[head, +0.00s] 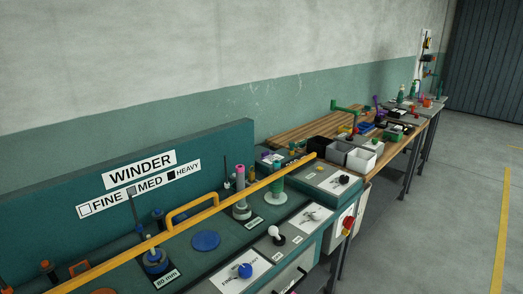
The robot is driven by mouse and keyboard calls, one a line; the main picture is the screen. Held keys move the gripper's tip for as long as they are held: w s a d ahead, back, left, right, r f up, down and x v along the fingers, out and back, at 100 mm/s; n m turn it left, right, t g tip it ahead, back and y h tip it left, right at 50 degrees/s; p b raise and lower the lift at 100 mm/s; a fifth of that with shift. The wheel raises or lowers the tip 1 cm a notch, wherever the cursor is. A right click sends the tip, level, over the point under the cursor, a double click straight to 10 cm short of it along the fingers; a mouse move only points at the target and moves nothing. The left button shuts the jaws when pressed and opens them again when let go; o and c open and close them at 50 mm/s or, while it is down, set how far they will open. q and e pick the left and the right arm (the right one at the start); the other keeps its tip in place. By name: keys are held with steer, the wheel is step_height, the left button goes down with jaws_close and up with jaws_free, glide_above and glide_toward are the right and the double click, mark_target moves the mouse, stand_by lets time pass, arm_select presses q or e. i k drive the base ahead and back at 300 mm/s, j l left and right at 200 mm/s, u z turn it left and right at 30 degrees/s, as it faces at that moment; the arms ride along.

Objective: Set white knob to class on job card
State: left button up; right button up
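A white ball-topped knob (275,232) stands on the grey-green front panel of the winder bench, beside a small black part. A paler knob on a white plate (313,216) sits further back; its marking is too small to read. A blue knob (245,270) is on a nearer white plate with partly readable lettering. A sign (140,170) reads WINDER, and a strip below (138,188) reads FINE, MED, HEAVY with white, grey and black boxes. I cannot identify a job card. Neither of my grippers is in view.
A yellow bar (190,235) with a raised handle crosses above the winder bench. Grey and white bins (361,159) stand on a wooden bench beyond. Clear floor (440,220) lies to the right.

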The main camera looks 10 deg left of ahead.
mark_target(315, 214)
steer(key=i+u, duration=0.2)
steer(key=i, duration=0.3)
steer(key=i+l+u, duration=0.2)
steer(key=i, duration=0.3)
steer(key=k, duration=0.1)
steer(key=i, duration=0.25)
